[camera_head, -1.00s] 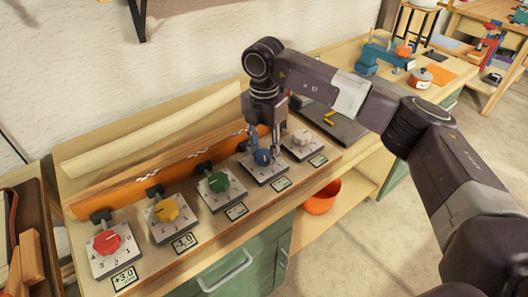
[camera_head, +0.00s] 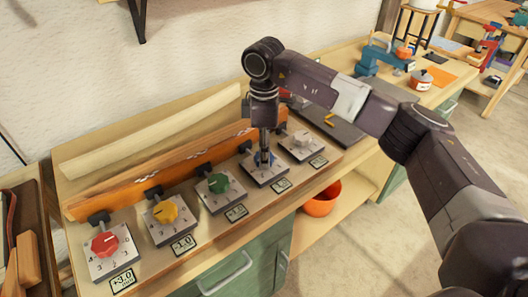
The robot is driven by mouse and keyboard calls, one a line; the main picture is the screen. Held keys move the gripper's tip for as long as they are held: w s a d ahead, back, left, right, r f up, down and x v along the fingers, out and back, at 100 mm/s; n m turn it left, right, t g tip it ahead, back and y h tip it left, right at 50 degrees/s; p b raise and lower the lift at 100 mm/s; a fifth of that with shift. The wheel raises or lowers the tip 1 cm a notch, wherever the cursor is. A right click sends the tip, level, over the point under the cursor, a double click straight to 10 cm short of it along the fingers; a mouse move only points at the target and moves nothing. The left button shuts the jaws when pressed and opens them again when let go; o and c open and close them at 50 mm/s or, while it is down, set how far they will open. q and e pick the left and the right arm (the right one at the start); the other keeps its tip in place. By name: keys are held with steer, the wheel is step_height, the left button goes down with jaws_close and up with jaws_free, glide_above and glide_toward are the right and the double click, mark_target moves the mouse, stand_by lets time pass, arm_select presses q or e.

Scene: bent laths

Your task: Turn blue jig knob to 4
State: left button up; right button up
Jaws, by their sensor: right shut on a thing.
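The blue jig knob (camera_head: 259,160) sits on its grey dial plate (camera_head: 271,175), fourth in the row from the left. My right gripper (camera_head: 264,159) comes down from above and is shut on the blue knob, hiding much of it. The knob's pointer and most of the plate's numbers are covered or too small to read. A small display (camera_head: 281,186) stands in front of the plate; its reading is not legible. My left gripper does not show.
Red (camera_head: 105,244), yellow (camera_head: 164,211) and green (camera_head: 218,183) knobs stand to the left, a white knob (camera_head: 302,139) close on the right. An orange lath (camera_head: 140,187) runs behind the dials. A dark board (camera_head: 330,124) lies further right.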

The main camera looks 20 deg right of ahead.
steer(key=shift+w+r+m, duration=0.15)
steer(key=shift+r+m, duration=0.05)
steer(key=shift+m, duration=0.6)
steer(key=o, duration=0.9)
steer(key=shift+o, duration=1.3)
steer(key=shift+f, duration=0.1)
step_height(320, 180, up, 12)
